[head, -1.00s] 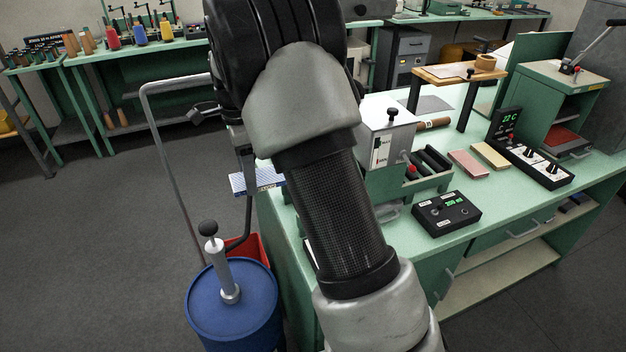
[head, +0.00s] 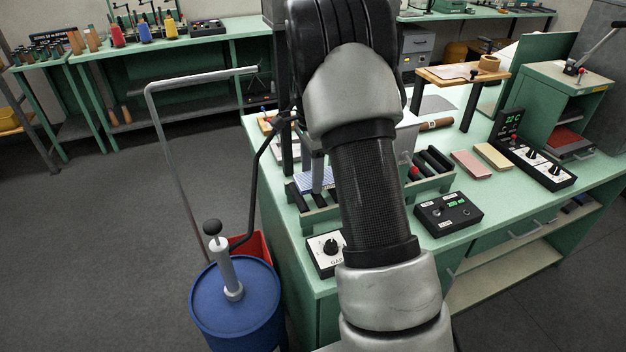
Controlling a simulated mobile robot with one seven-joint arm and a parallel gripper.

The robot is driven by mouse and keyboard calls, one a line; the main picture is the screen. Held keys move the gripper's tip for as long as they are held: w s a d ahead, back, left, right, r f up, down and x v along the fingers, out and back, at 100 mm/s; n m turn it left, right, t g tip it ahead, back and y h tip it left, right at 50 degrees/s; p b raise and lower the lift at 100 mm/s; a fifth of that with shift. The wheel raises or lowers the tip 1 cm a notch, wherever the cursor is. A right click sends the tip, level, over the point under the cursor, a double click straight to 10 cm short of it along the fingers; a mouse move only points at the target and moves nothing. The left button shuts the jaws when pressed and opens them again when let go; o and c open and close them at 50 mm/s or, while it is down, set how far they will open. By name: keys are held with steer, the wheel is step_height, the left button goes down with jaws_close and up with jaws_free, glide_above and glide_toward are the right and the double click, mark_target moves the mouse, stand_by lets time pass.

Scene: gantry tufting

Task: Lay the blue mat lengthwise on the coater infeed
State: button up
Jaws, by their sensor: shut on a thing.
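The blue mat (head: 308,184), with pale stripes, is at the left end of the green bench. It is over or on the black rollers of the coater infeed (head: 298,198); I cannot tell whether it touches them. My gripper (head: 317,178) is shut on the mat, with only a grey finger showing beside my arm. My arm hides the mat's right end and most of the coater (head: 406,140). More black rollers (head: 432,164) show on the coater's right side.
A gap control box (head: 326,254) stands in front of the infeed, and another control box (head: 448,213) to the right. Pink (head: 472,164) and tan (head: 492,156) mats lie on the bench. A blue drum (head: 236,300) with a pump and a bent grey pipe (head: 165,150) stand at left.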

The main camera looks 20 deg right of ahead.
steer(key=shift+f, duration=0.9)
steer(key=shift+d+f, duration=0.15)
steer(key=shift+f, duration=0.25)
steer(key=shift+f, duration=0.1)
steer(key=o, duration=1)
steer(key=shift+o, duration=0.2)
